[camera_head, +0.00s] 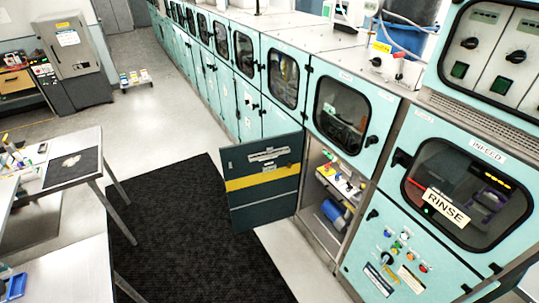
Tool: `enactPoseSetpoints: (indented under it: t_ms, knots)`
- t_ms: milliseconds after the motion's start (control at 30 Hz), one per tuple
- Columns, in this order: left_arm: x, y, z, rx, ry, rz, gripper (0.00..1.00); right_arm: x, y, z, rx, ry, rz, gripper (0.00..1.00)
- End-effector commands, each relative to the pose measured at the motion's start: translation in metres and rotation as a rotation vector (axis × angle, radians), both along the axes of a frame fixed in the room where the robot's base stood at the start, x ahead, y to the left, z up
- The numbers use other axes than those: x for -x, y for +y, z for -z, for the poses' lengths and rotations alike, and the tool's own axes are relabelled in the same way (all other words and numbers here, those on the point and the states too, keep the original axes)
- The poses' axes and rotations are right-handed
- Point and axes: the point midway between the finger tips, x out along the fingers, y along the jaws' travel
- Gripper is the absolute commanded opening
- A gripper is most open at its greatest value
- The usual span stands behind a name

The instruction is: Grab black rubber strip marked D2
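I cannot make out a black rubber strip marked D2 anywhere in the head view. Neither of my grippers shows in this view. A lower cabinet compartment (309,221) stands open in the teal machine row, with small coloured items on its upper shelf and a blue cylinder (334,211) below. Its dark door (264,203), with a yellow band, is swung out to the left. The small items are too small to identify.
A teal machine panel (377,250) with a RINSE sign (446,207) stands at right. A black floor mat (180,235) lies left of the open door. Tables (65,279) stand at the left. A grey cabinet (84,90) is at back left. The pale floor between is mostly clear.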

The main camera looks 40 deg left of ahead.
Motion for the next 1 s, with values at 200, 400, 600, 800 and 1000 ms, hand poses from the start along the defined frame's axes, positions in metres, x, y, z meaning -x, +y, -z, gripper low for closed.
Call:
enactPoseSetpoints:
  t_ms: [200,400,600,800,1000]
  knots:
    - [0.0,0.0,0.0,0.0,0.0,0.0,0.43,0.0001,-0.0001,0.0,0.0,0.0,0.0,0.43]
    - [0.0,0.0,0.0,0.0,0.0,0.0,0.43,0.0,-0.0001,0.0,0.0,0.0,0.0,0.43]
    - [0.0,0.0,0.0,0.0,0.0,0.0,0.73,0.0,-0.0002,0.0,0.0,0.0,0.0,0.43]
    - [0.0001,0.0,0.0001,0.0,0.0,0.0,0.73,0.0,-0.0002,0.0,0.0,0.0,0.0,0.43]
    - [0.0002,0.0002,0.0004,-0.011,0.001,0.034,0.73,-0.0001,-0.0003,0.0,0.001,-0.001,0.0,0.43]
